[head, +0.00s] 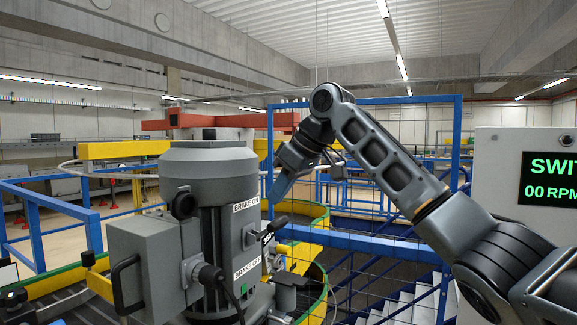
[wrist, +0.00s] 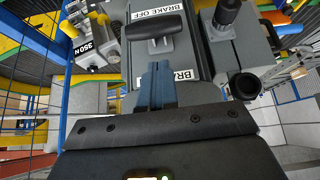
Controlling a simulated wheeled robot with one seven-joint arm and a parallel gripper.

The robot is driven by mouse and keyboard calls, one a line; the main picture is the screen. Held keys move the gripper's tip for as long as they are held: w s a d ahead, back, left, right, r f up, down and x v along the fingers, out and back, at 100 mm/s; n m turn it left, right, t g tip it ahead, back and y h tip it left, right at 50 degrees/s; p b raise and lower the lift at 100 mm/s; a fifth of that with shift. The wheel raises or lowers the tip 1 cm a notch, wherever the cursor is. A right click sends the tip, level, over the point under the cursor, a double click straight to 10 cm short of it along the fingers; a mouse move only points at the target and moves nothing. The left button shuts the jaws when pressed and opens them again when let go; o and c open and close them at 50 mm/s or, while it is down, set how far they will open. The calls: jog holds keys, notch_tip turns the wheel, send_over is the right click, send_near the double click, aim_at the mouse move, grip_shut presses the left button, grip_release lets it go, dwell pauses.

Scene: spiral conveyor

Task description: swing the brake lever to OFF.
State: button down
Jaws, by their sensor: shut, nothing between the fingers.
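The brake lever has a black T-shaped handle (wrist: 153,27), which also shows in the head view (head: 278,223) sticking out to the right from the grey motor's side. In the head view it sits between the BRAKE ON label (head: 246,204) above and the BRAKE OFF label (head: 247,268) below. My gripper (head: 273,195) is above the handle with its fingers pointing down. In the wrist view, the blue fingers (wrist: 156,75) are shut and empty, just short of the handle. They partly hide the BRAKE ON label; the BRAKE OFF label (wrist: 153,14) lies beyond the handle.
The grey motor (head: 205,165) has a box with a black handle (head: 125,285) on its left. A small part marked 350 N (wrist: 82,48) is beside the lever. Blue mesh fencing (head: 459,140) stands behind my arm. A panel (head: 550,180) reads 00 RPM.

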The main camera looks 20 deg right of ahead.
aim_at(283, 223)
jog(key=shift+s+d+f, duration=0.15)
jog(key=shift+f, duration=0.55)
jog(key=shift+s+d+f, duration=0.1)
jog(key=shift+f, duration=0.6)
jog(key=shift+f, duration=0.1)
